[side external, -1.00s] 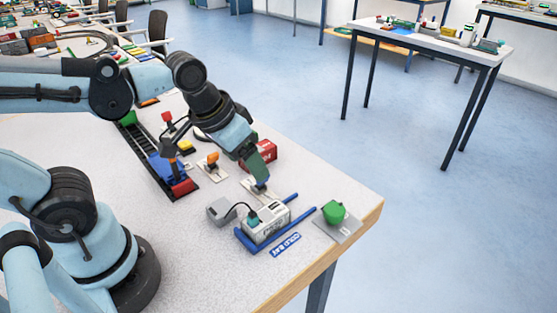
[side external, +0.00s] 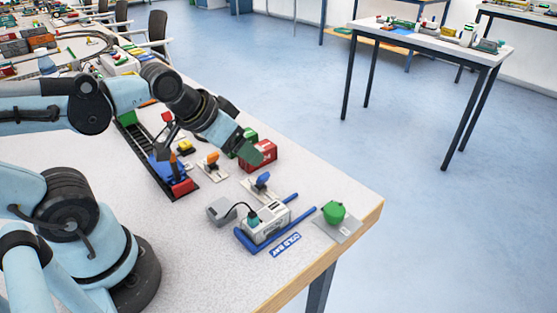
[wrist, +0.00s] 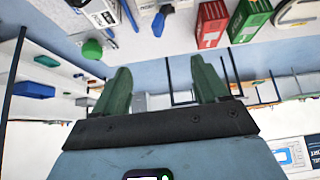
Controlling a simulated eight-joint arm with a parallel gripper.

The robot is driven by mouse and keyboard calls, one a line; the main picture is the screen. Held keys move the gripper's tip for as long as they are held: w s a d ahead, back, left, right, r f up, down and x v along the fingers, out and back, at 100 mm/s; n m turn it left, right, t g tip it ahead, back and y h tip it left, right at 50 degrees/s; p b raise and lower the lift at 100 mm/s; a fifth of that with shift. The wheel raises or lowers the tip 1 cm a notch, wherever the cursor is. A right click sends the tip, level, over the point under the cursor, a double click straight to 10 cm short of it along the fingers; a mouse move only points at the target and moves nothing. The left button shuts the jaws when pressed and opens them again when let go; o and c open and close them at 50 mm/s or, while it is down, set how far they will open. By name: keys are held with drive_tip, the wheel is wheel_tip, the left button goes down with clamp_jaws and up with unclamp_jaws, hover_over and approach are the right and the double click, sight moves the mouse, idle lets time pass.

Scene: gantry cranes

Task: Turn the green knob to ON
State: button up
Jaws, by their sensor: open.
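The green knob (side external: 334,212) sits on a grey plate (side external: 351,229) near the table's front right corner. Its pointer direction and any ON marking are too small to read. The green knob also shows in the wrist view (wrist: 92,48), at upper left, beyond my left finger. My gripper (side external: 258,156) is open and empty. It is above the table, in front of the red container in the side view, well up and left of the green knob. Its two green fingers stand apart in the wrist view (wrist: 160,72).
A blue-handled switch (side external: 261,180) lies below my gripper. A white box (side external: 266,222) with a cable stands in a blue frame (side external: 245,243) left of the knob.

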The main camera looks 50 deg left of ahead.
drive_tip(key=n+g, duration=0.7)
drive_tip(key=n, duration=0.2)
hover_over(335, 208)
wheel_tip(335, 208, down, 11)
drive_tip(key=shift+f, duration=0.15)
drive_tip(key=shift+c, duration=0.6)
drive_tip(key=c, duration=1)
